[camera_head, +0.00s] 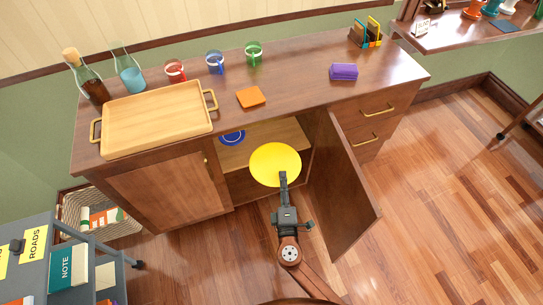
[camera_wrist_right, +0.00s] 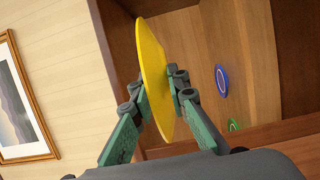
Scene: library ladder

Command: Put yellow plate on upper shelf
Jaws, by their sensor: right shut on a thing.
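The yellow plate (camera_head: 275,164) is in my right gripper (camera_head: 283,180), in front of the open cabinet under the counter. In the right wrist view the plate (camera_wrist_right: 154,75) stands edge-on between the two fingers of the gripper (camera_wrist_right: 160,95), which is shut on its rim. The cabinet's upper shelf (camera_head: 262,136) shows behind the plate and holds a blue plate (camera_head: 232,138) at its left. The wrist view shows the blue plate (camera_wrist_right: 221,80) and part of a green ring (camera_wrist_right: 232,125) beyond the yellow plate. My left gripper is not in view.
The open cabinet door (camera_head: 340,190) stands to the right of my right arm. The closed door (camera_head: 170,195) is at left. The counter above holds a wooden tray (camera_head: 155,120), cups, bottles, an orange item (camera_head: 250,97) and a purple box (camera_head: 343,72). A grey cart (camera_head: 40,235) stands at lower left.

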